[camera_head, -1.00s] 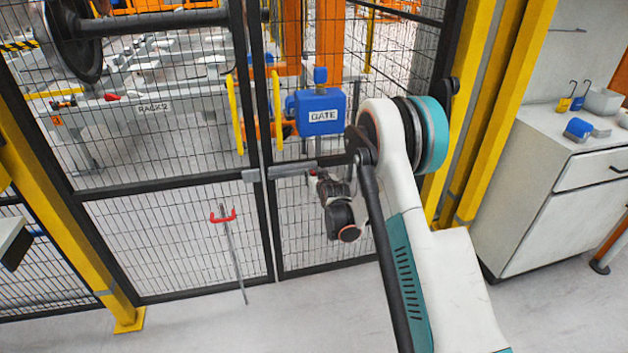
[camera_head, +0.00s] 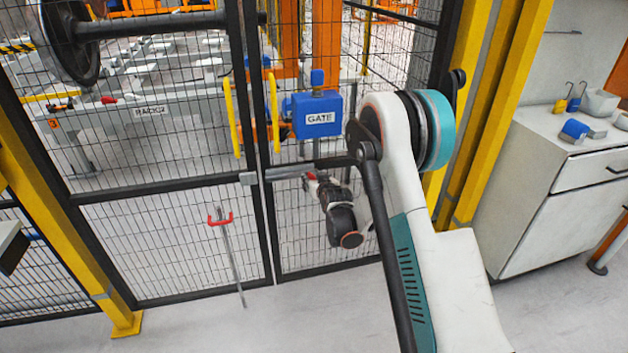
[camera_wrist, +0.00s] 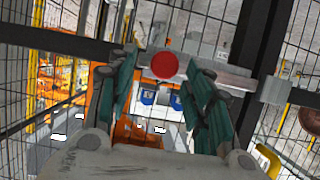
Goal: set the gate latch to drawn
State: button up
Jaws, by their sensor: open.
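The gate latch is a grey bar (camera_head: 287,172) on the dark mid rail of the mesh gate, and it also shows in the wrist view (camera_wrist: 232,76). Its red round knob (camera_wrist: 165,66) faces the wrist camera. A grey keeper block (camera_head: 249,178) sits on the adjoining post, close beside the bar's end; it is at right in the wrist view (camera_wrist: 273,90). I cannot tell whether the bar enters it. My gripper (camera_head: 311,181) is at the latch. In the wrist view its open fingers (camera_wrist: 163,73) stand either side of the knob, with no clear contact.
A blue GATE box (camera_head: 318,115) is mounted above the latch. Yellow handles (camera_head: 231,116) flank the gate posts. A red-topped rod (camera_head: 226,245) stands before the left panel. A white cabinet (camera_head: 530,205) and yellow posts are at right. The floor in front is clear.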

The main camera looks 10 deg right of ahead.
jog(key=v, duration=0.9)
jog(key=shift+s+r, duration=0.15)
jog(key=shift+s, duration=0.1)
jog(key=s+a+r+g, duration=0.3)
jog(key=s+r, duration=1.2)
jog(key=r, duration=0.1)
jog(key=s+g, duration=0.3)
jog(key=s, duration=2.3)
jog(key=shift+a+r+g, duration=0.15)
jog(key=shift+r+g, duration=0.15)
jog(key=shift+r, duration=0.05)
jog(key=shift+s, duration=0.15)
jog(key=shift+c, duration=0.3)
